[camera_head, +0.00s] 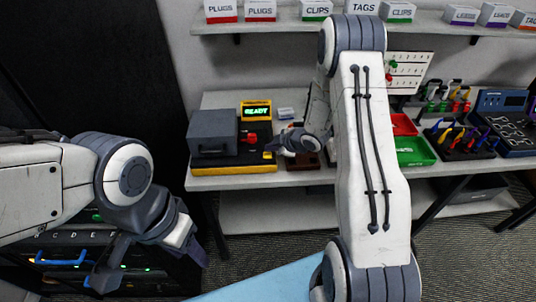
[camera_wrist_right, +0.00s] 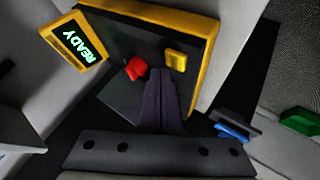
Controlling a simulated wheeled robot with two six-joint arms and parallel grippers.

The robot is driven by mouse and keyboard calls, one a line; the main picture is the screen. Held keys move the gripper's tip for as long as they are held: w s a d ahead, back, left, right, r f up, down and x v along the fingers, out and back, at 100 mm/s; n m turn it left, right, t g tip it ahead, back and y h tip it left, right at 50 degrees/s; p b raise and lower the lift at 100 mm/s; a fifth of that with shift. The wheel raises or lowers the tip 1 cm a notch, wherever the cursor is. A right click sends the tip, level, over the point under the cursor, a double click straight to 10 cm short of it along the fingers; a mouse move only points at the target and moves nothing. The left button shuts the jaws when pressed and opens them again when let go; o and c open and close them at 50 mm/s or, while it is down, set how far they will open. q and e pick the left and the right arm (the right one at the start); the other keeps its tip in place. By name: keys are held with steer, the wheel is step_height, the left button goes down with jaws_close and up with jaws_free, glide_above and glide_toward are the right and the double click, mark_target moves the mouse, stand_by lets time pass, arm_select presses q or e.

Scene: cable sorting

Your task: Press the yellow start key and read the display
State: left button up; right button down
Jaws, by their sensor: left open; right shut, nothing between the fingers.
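The yellow start key (camera_wrist_right: 176,60) is on the dark face of the tester (camera_wrist_right: 213,40), to the right of a red knob (camera_wrist_right: 136,68) in the right wrist view. In the head view the key (camera_head: 268,155) shows at the tester's right side. The display (camera_head: 257,113) is lit and reads READY in green; it also shows in the right wrist view (camera_wrist_right: 80,43). My right gripper (camera_wrist_right: 161,72) is shut and empty, its tips just short of the key; contact cannot be told. My left gripper (camera_head: 150,272) is open and empty at lower left, away from the bench.
A grey box (camera_head: 213,133) sits on the tester's left side. Red and green bins (camera_head: 415,151) and a tool rack (camera_head: 465,142) stand further right on the bench. A shelf (camera_head: 290,24) with labelled boxes runs above. A blue surface (camera_head: 262,284) lies at the front.

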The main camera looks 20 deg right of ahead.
mark_target(271, 155)
stand_by(0.7)
steer(key=shift+f+b, duration=0.45)
steer(key=shift+f+b, duration=0.3)
steer(key=shift+f, duration=0.05)
stand_by(0.4)
steer(key=shift+r, duration=0.15)
steer(key=shift+r+p, duration=0.65)
step_height(271, 155, up, 5)
steer(key=p, duration=0.4)
steer(key=shift+r, duration=0.1)
stand_by(0.4)
